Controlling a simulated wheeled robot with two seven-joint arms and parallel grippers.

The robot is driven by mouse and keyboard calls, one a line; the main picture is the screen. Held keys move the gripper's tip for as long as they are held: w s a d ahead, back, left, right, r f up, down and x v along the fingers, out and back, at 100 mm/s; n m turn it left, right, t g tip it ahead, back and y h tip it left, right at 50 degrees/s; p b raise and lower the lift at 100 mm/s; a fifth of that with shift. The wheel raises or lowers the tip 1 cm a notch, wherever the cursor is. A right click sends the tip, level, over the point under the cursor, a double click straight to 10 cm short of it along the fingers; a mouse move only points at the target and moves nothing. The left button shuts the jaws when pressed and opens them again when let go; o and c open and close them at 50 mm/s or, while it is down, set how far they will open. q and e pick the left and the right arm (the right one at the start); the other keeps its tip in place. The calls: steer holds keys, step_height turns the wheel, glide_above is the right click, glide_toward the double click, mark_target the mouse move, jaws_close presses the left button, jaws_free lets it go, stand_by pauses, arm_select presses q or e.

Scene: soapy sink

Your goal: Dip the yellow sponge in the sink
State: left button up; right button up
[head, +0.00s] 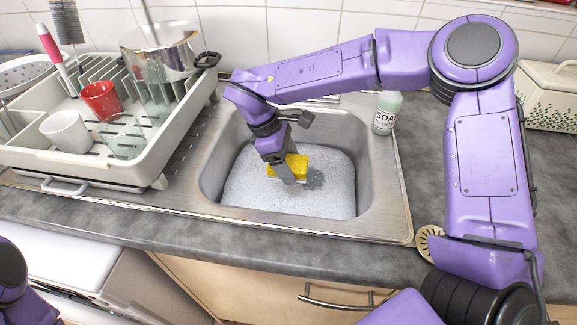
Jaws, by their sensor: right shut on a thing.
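The yellow sponge (298,164) is in the sink basin, at the surface of the grey-white suds or just above it; I cannot tell whether it touches them. My right gripper (284,172) reaches down into the basin and is shut on the sponge, hiding its left part. The steel sink (377,170) is filled with soapy foam (250,190). A dark shadow lies on the foam to the right of the sponge. My left gripper is not in view; only a bit of my left arm shows at the lower left edge.
A dish rack (150,165) with a red cup (101,100), a white cup (66,131), glasses and a steel pot (160,50) stands left of the sink. A soap bottle (387,112) stands at the sink's back right corner. A patterned box (550,95) is at far right.

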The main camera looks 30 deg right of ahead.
step_height(320, 180, up, 7)
steer(key=p, duration=0.3)
steer(key=shift+r+p, duration=0.15)
steer(key=shift+p, duration=0.15)
stand_by(0.7)
